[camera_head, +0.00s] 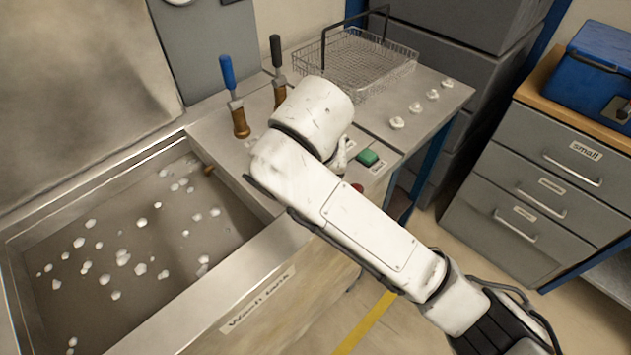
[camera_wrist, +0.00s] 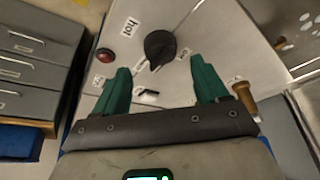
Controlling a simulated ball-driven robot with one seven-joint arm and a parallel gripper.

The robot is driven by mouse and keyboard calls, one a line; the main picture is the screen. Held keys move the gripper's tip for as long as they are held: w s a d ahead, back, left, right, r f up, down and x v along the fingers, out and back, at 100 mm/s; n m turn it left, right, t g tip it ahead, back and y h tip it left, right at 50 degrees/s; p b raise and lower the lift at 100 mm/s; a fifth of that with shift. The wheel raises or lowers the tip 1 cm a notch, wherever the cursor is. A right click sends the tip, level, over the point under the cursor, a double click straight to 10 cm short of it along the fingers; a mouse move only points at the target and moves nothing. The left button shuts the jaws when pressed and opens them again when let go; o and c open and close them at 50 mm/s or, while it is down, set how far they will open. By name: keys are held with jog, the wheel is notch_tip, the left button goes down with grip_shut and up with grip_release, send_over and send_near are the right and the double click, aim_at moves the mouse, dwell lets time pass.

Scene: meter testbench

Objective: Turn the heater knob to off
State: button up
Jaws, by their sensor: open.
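The heater knob (camera_wrist: 160,46) is a round black knob on the pale panel in the wrist view. A label reading "hot" lies to its left, and smaller labels I cannot read lie close to it. Its exact setting is hard to tell. My gripper (camera_wrist: 160,67) is open, with green fingers spread wider than the knob. The fingertips appear just short of it in the picture, one toward each side, and nothing is held. Whether they touch the panel is unclear. In the head view my arm hides the knob and the gripper.
A red button (camera_wrist: 105,55) sits left of the knob. In the head view, a green button (camera_head: 367,157), a blue-handled lever (camera_head: 229,75), a black-handled lever (camera_head: 277,55) and a wire basket (camera_head: 350,62) are near my arm. The wash tank (camera_head: 140,245) lies left, drawers (camera_head: 530,190) right.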

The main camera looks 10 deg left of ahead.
jog(key=shift+x, duration=2.5)
jog(key=shift+c, duration=0.4)
jog(key=shift+s, duration=0.1)
jog(key=c, duration=0.9)
jog(key=shift+c, duration=0.2)
